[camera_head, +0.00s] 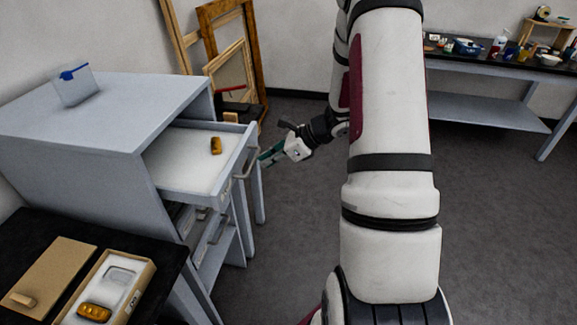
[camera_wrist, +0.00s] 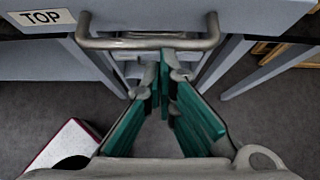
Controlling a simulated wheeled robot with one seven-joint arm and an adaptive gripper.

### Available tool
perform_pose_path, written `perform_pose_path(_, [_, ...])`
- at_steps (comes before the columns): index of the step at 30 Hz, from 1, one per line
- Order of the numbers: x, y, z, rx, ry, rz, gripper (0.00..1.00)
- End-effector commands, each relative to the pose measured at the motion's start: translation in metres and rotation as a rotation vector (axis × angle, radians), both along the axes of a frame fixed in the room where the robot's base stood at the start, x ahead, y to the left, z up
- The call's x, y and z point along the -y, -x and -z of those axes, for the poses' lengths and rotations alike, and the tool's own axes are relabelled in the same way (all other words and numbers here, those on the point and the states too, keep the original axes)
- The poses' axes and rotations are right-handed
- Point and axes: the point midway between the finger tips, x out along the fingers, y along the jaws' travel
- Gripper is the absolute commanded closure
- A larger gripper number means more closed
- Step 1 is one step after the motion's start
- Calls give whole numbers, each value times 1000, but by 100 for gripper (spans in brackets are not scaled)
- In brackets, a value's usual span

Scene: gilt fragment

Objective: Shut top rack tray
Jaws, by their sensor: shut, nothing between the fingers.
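The top rack tray (camera_head: 187,167) is pulled out of the grey cabinet (camera_head: 130,125) in the head view. A small amber piece (camera_head: 216,146) lies on its white lining. The tray's front, labelled TOP (camera_wrist: 42,17), fills the top of the wrist view. Its metal handle (camera_wrist: 148,42) crosses that view and also shows at the tray front in the head view (camera_head: 244,160). My gripper (camera_wrist: 166,62) has its green fingers shut with their tips together at the handle's bar. It is empty. Whether the tips touch the bar I cannot tell.
Lower trays (camera_head: 205,235) with handles sit below. A black table (camera_head: 30,225) at front left bears an open box (camera_head: 108,290) with an amber piece. Wooden frames (camera_head: 232,60) lean on the back wall. A workbench (camera_head: 490,65) stands at back right. The floor between is clear.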

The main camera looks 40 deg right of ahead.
Motion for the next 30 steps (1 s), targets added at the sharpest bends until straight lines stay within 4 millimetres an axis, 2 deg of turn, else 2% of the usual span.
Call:
perform_pose_path(1, [-11, -16, 2, 4, 0, -5, 100])
perform_pose_path(6, [-39, -52, 2, 4, 1, -4, 100])
perform_pose_path(15, [-77, -99, 1, 4, 0, -3, 100])
perform_pose_path(21, [-90, -116, 0, 2, 0, 0, 100])
perform_pose_path(30, [-96, -123, -1, 2, -1, -1, 100])
